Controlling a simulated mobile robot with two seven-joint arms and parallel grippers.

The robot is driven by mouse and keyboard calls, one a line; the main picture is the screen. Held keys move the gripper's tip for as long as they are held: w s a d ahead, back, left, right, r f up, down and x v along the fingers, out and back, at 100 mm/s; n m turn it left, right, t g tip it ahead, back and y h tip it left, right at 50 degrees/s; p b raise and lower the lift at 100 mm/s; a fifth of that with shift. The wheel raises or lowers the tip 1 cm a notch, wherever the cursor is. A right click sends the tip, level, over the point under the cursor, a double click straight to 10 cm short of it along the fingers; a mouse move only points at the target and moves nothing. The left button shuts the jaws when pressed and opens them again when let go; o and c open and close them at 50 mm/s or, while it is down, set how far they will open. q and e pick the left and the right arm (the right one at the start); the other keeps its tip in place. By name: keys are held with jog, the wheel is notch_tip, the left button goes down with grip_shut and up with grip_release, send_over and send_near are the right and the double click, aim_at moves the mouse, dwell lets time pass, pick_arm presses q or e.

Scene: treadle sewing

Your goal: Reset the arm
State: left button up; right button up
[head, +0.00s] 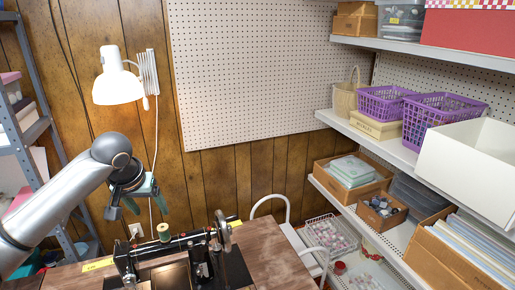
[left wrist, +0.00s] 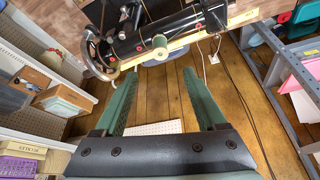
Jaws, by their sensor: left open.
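My left arm comes in from the left in the head view, and its gripper (head: 136,208) hangs in the air above and left of the black sewing machine (head: 180,245). In the left wrist view the two green fingers of this gripper (left wrist: 157,82) stand wide apart with nothing between them. Beyond the fingertips, the sewing machine (left wrist: 185,28) shows upside down, with its handwheel (left wrist: 100,50) and a thread spool (left wrist: 160,42). The gripper is apart from the machine. My right gripper is in neither view.
The machine stands on a wooden table (head: 270,255). A white lamp (head: 118,82) is on the panelled wall above my gripper. A grey metal rack (head: 38,130) is at the left. White shelves (head: 400,155) with baskets and boxes fill the right. A white chair (head: 290,225) stands behind the table.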

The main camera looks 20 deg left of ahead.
pick_arm(q)
jog(key=s+d+f+m+h, duration=0.1)
jog(key=s+d+f+m, duration=0.2)
jog(key=d+f, duration=0.5)
jog(key=s+d+f+m+h, duration=0.1)
jog(key=s+d+f+m, duration=0.25)
jog(key=d+f, duration=0.4)
jog(key=s+d+f, duration=0.3)
jog(key=s, duration=0.5)
jog(key=s+d+f, duration=0.2)
jog(key=s+f, duration=0.1)
jog(key=s, duration=0.6)
jog(key=w+d+f+t+h, duration=0.1)
jog(key=w+d+f+t, duration=0.1)
jog(key=f, duration=0.3)
jog(key=w+d+f+t+h, duration=0.1)
jog(key=w+d+f+t, duration=0.1)
jog(key=f, duration=0.4)
jog(key=shift+w+d+t, duration=0.3)
jog(key=shift+w+t, duration=0.05)
jog(key=shift+t, duration=0.15)
jog(key=shift+f, duration=0.1)
jog(key=shift+c, duration=0.3)
